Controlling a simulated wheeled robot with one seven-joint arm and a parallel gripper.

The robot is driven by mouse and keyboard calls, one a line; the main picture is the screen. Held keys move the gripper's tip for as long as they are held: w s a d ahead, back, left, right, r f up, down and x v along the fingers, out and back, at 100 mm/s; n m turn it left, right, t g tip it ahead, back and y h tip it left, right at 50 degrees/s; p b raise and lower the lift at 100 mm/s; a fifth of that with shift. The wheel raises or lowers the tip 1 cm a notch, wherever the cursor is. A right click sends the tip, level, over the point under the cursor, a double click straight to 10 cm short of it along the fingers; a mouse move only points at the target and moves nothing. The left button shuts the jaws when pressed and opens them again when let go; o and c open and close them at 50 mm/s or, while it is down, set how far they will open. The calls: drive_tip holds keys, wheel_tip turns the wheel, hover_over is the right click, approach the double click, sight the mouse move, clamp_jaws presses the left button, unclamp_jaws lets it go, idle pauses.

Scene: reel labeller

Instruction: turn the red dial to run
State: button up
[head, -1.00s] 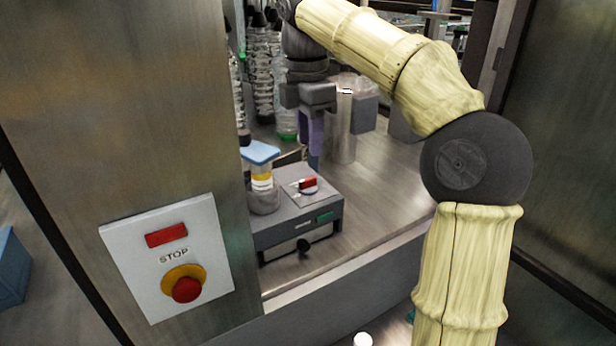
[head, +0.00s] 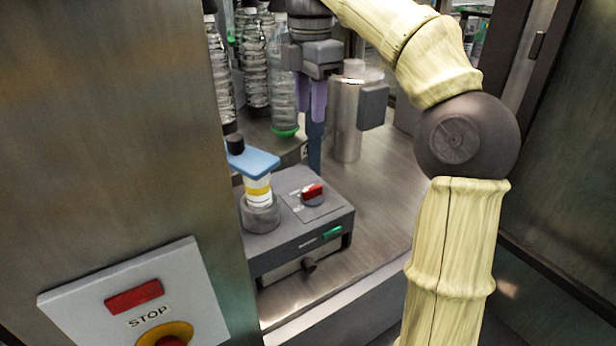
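The red dial (head: 313,192) sits on the sloped top of a dark grey box (head: 290,238), the labeller unit, on a metal surface. Small markings beside the dial are too small to read. My gripper (head: 316,150) points down above and behind the box, with purple and dark blue finger parts visible. It is apart from the dial. I see the fingers nearly edge-on, so their opening does not show.
A bottle-like part with a blue top (head: 253,161) stands at the box's left. Clear bottles (head: 255,65) stand behind, and a metal cylinder (head: 347,115) stands to the right. A STOP panel (head: 100,310) is on the steel wall at left. The metal surface (head: 375,215) right of the box is clear.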

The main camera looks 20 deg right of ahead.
drive_tip(key=b, duration=0.6)
approach(312, 188)
wheel_tip(312, 188, down, 9)
drive_tip(key=shift+f, duration=0.1)
clamp_jaws()
